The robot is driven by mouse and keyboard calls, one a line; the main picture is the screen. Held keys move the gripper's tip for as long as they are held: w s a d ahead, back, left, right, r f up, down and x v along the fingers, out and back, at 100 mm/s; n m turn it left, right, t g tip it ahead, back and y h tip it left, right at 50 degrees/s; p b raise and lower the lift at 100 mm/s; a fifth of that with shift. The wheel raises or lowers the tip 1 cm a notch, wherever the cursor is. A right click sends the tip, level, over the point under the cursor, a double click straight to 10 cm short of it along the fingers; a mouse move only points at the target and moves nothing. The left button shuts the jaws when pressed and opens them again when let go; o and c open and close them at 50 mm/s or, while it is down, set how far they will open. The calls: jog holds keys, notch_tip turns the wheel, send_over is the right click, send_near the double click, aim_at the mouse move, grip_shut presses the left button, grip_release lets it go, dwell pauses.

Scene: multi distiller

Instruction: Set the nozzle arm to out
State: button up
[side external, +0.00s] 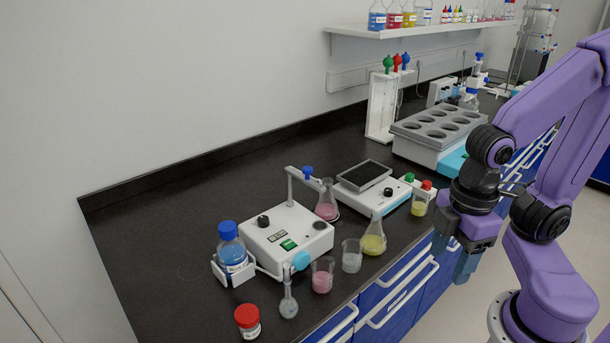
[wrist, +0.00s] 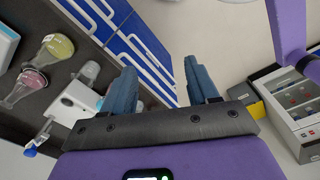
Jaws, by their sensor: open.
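A white box-shaped device (side external: 285,240) with a black knob and a green switch stands on the black bench, left of centre. A white post (side external: 291,187) at its back carries a short arm with a blue tip (side external: 307,172), near the pink flask (side external: 326,202). A light-blue round piece (side external: 301,260) sits at its front corner, above a small round-bottomed flask (side external: 289,303). I cannot tell for sure which part is the nozzle arm. My gripper (side external: 453,256) is open and empty, right of the device and off the bench front. Its fingers also show in the wrist view (wrist: 161,88).
A blue bottle (side external: 231,247) and a red-capped jar (side external: 248,320) stand at left. Beakers of pink (side external: 322,277) and clear liquid (side external: 352,257) and a yellow flask (side external: 374,238) line the front edge.

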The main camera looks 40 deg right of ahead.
jog(key=c, duration=0.5)
jog(key=shift+w+a+r+n, duration=0.15)
jog(key=shift+w+a+r, duration=0.2)
jog(key=shift+w, duration=0.25)
jog(key=shift+w+a+r+n, duration=0.15)
jog(key=shift+w+a+r, duration=0.05)
jog(key=shift+w+a, duration=0.3)
grip_shut()
jog(key=w+a+r+n+h, duration=0.2)
jog(key=w+r+n, duration=0.1)
jog(key=w, duration=0.8)
jog(key=w+a+r+n+t+h, duration=0.1)
jog(key=w+a+r+n, duration=0.2)
jog(key=w, duration=0.7)
jog(key=w+a+r+n+h, duration=0.2)
jog(key=w+r, duration=0.2)
jog(key=w, duration=0.7)
send_over(304, 178)
jog(key=s+a, duration=0.2)
jog(key=a, duration=0.1)
notch_tip(304, 178, down, 9)
jog(key=shift+r, duration=0.15)
